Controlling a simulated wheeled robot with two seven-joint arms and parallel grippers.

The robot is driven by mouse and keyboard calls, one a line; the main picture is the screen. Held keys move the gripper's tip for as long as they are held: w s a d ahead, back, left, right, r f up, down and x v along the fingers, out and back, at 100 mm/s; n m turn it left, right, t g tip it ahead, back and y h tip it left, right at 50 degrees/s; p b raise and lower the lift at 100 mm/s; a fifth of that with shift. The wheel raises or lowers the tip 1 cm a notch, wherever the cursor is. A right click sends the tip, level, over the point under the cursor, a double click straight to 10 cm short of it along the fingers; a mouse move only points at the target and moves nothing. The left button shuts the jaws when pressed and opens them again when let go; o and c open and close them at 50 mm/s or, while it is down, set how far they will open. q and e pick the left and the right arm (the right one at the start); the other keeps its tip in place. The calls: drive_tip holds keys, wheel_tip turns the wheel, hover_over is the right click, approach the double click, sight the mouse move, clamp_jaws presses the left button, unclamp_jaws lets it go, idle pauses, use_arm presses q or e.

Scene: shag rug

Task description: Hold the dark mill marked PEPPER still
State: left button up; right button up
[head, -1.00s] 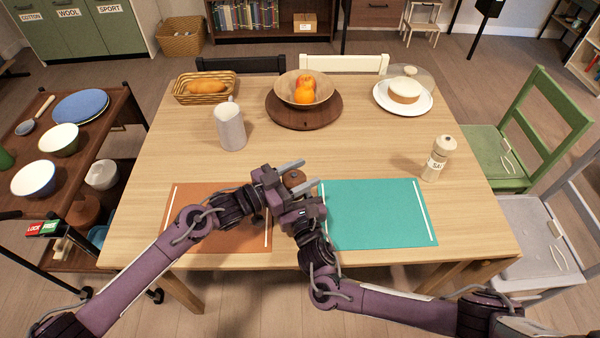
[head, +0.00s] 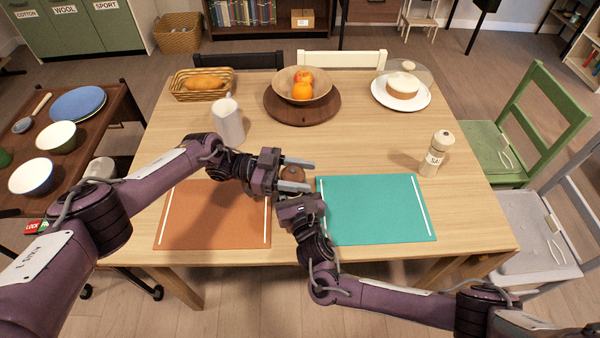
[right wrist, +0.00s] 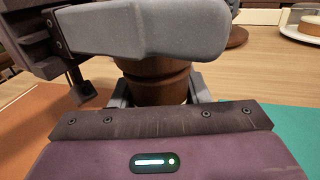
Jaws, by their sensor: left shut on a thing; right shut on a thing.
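The dark brown mill (head: 293,174) stands upright at the near middle of the table, between the two placemats. Most of it is hidden by my grippers, and its PEPPER marking is not visible. My left gripper (head: 299,177) is shut on its upper part from the left. My right gripper (head: 294,197) is shut on it lower down, from the near side. In the right wrist view the mill's brown ringed body (right wrist: 155,87) sits between the right fingers, with a grey left finger across in front of its top.
An orange placemat (head: 212,225) and a teal placemat (head: 375,215) lie left and right. A pale salt mill (head: 437,155) stands at right. A white pitcher (head: 229,124), bread basket (head: 190,93), fruit bowl (head: 289,90) and cake plate (head: 382,98) stand farther back.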

use_arm(q)
drive_tip(key=shift+s+d+m+g+y, duration=0.1)
drive_tip(key=shift+s+m+g+y, duration=0.15)
drive_tip(key=shift+m+g, duration=0.35)
drive_tip(key=o, duration=1)
drive_tip(key=shift+w, duration=0.15)
drive_tip(key=shift+a, duration=0.2)
drive_tip(key=v, duration=1.2)
drive_tip(key=shift+w+d, duration=0.1)
drive_tip(key=shift+w, duration=0.05)
